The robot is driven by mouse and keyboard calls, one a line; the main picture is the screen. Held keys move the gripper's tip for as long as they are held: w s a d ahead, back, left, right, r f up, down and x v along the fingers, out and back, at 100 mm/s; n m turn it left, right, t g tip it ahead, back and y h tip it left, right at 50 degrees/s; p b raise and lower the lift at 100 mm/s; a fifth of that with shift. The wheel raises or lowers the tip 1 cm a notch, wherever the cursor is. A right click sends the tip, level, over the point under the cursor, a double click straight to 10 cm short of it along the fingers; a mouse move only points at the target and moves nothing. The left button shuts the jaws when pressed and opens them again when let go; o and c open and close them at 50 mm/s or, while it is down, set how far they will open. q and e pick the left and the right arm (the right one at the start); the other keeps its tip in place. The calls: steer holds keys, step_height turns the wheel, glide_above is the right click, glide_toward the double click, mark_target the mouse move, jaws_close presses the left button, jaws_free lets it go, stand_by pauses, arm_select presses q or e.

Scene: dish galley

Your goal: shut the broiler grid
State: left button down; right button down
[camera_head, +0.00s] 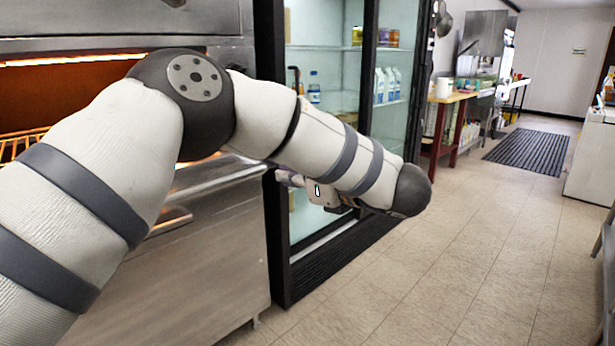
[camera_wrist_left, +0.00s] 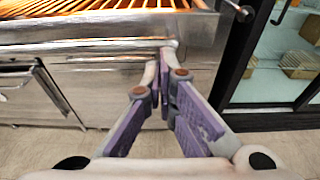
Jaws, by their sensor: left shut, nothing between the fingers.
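The broiler grid (camera_head: 22,143) shows as orange-lit bars inside the glowing broiler at the left of the head view. Its bars also show along the top of the left wrist view (camera_wrist_left: 60,8), behind a steel front edge. My left arm covers much of the broiler's front in the head view, so how far out the grid stands is hard to tell. My left gripper (camera_wrist_left: 164,64) is shut and empty, its fingertips close in front of the steel face below the bars. Whether they touch it I cannot tell. My right gripper is in neither view.
A glass-door fridge (camera_head: 335,90) with bottles stands right of the broiler. A wooden table (camera_head: 452,98) is farther back. A dark floor mat (camera_head: 530,151) lies in the aisle. The tiled floor at centre right is clear.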

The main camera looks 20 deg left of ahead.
mark_target(260, 171)
arm_select(q)
steer(key=x, duration=0.6)
steer(key=shift+w+a, duration=0.1)
steer(key=shift+w, duration=0.05)
